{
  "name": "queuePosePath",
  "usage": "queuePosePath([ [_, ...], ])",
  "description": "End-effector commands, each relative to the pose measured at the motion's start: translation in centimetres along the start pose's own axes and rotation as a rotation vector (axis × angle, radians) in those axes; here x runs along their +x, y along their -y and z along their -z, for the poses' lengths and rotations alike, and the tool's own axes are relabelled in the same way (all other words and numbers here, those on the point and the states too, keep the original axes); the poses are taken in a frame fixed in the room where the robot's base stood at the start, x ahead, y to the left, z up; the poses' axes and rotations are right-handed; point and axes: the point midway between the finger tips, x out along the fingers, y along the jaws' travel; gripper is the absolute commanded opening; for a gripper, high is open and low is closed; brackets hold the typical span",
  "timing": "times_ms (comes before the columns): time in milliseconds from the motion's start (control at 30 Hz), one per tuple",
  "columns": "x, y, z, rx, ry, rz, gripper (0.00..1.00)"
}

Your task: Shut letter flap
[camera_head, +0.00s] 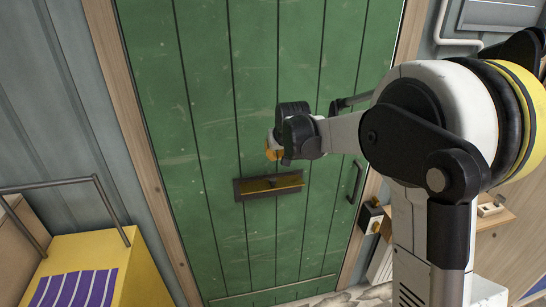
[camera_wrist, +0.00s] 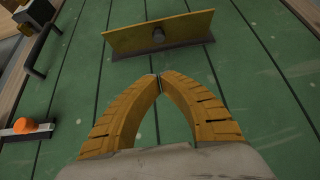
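The letter flap (camera_head: 270,184) is a yellow plate in a dark frame, set in the green door (camera_head: 222,120). My gripper (camera_head: 273,148) is just above the flap in the head view. In the wrist view the yellow fingers (camera_wrist: 159,77) meet at their tips with nothing between them. I see a gap between the tips and the flap.
A dark door handle (camera_head: 355,182) is right of the flap. A yellow box (camera_head: 140,270) with a purple-striped top and grey rail stands at lower left. A black box (camera_head: 370,216) is beside the door frame. An orange object (camera_wrist: 33,125) shows at left in the wrist view.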

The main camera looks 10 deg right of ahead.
Motion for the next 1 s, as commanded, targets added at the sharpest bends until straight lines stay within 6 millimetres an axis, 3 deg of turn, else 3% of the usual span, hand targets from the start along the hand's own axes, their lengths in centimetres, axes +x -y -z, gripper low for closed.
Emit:
queuePosePath([
  [400, 8.7, 0.0, -0.2, 0.000, 0.000, 0.000, 0.00],
  [633, 10.5, 0.0, -2.4, 0.000, 0.000, 0.000, 0.00],
  [1000, 10.9, 0.0, -2.9, 0.000, 0.000, 0.000, 0.00],
])
